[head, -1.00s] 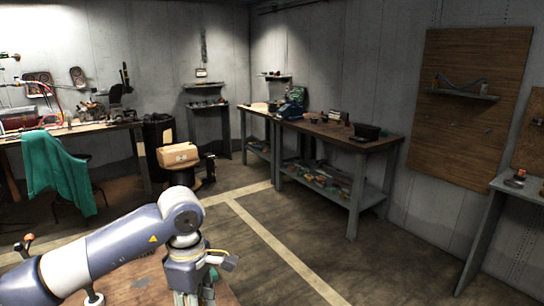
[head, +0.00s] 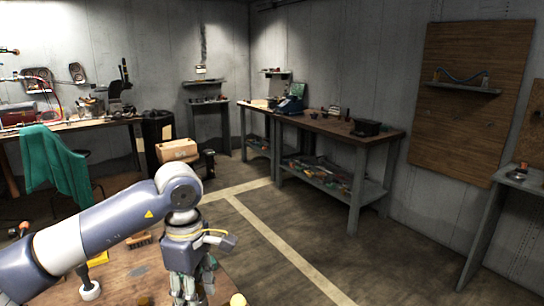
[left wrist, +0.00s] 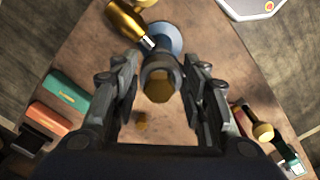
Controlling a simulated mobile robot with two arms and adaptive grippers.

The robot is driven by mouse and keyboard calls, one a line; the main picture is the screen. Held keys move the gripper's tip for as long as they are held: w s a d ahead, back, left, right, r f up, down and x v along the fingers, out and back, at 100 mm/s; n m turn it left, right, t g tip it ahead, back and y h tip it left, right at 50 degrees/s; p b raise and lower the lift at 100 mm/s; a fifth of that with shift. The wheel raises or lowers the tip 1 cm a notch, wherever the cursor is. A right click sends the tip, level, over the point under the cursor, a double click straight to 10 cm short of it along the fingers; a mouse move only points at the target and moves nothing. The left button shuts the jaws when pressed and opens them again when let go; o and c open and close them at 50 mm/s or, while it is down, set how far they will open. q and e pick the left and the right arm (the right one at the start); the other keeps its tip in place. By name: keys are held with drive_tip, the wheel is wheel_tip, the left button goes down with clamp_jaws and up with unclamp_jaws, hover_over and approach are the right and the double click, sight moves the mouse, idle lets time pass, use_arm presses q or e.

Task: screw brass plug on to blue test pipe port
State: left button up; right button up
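My left gripper (left wrist: 160,80) points down over the wooden bench top (left wrist: 215,60), and its two fingers stand apart. Between them is a brass hexagonal piece (left wrist: 160,89) in a dark grey collar, which looks like the brass plug. A small gap seems to show on each side of it. Behind it is a round blue-grey disc (left wrist: 169,38), perhaps part of the blue test pipe port; I cannot tell how they join. In the head view my left gripper (head: 190,290) hangs over the near bench, its tips cut by the frame edge. My right gripper is not seen.
A brass cylinder (left wrist: 127,18) lies close beyond the fingers. Green (left wrist: 65,92) and orange (left wrist: 48,117) boxes lie at left, and a brass-ended tool (left wrist: 262,131) at right. Open floor lies beyond.

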use_arm(q)
drive_tip(key=m, duration=0.9)
drive_tip(key=shift+s+d+r, duration=0.15)
drive_tip(key=shift+s+d, duration=0.05)
drive_tip(key=shift+w+r, duration=0.1)
drive_tip(key=shift+r, duration=0.05)
drive_tip(key=shift+o, duration=0.2)
drive_tip(key=shift+r, duration=0.1)
